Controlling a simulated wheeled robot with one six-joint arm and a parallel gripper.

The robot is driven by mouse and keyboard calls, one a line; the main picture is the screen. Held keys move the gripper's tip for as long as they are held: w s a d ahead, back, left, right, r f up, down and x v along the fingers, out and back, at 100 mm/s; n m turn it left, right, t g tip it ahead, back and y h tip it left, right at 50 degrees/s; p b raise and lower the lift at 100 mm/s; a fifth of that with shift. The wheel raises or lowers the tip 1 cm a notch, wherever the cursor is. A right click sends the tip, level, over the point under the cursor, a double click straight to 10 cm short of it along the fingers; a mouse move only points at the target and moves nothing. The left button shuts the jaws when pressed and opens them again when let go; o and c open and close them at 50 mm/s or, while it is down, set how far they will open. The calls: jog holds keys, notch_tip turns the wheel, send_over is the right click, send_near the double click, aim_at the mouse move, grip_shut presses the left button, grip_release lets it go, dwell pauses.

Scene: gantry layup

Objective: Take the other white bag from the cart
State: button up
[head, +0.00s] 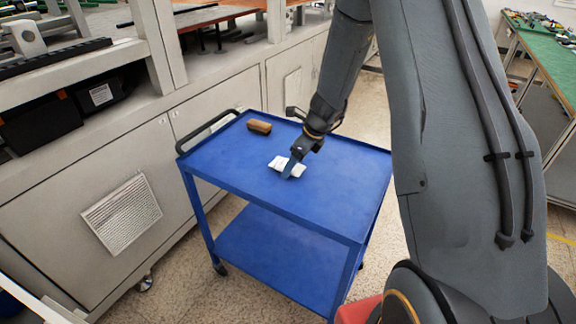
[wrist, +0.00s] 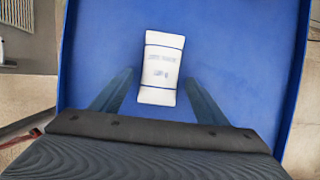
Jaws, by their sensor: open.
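A white bag (head: 279,164) lies flat on the top of the blue cart (head: 335,189). In the wrist view my gripper (wrist: 160,82) is open, with one finger on each side of the bag's near end and blue cart surface showing between each finger and the bag. I cannot tell how high the fingertips are above the cart top.
A brown block, perhaps a brush (head: 259,127), lies at the cart's far left edge. A dark handle (head: 207,131) rises at the cart's left end. A grey machine cabinet (head: 95,200) stands behind it. A green-topped table (head: 548,55) is at the right. Much of the cart top is clear.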

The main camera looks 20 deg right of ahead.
jog(key=shift+w+a+f, duration=0.1)
jog(key=shift+f, duration=0.25)
jog(key=c, duration=1.2)
jog(key=shift+r, duration=0.1)
